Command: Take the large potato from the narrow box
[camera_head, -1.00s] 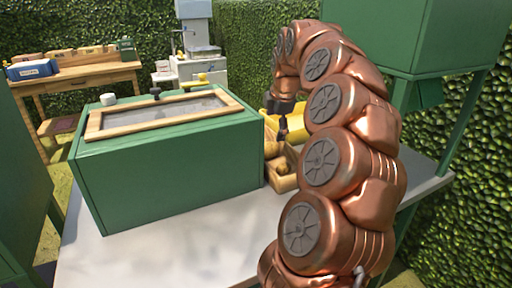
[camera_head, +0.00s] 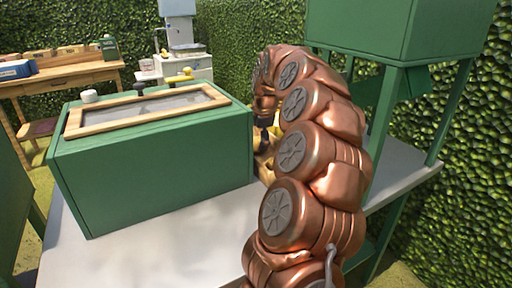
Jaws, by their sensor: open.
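The narrow wooden box (camera_head: 261,169) stands on the white table just right of the big green box. My copper arm hides most of it. A brownish shape at the box (camera_head: 262,145) may be potato, but its size cannot be told. My dark gripper (camera_head: 262,128) is above the narrow box, close to the green box's right edge, and mostly hidden behind my arm. It is open, and I see nothing held in it.
The large green box (camera_head: 150,165) with a wood-framed top fills the table's left side. A green cabinet on posts (camera_head: 405,35) stands at the right. The white table front (camera_head: 190,235) is clear. A wooden bench (camera_head: 70,75) stands behind.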

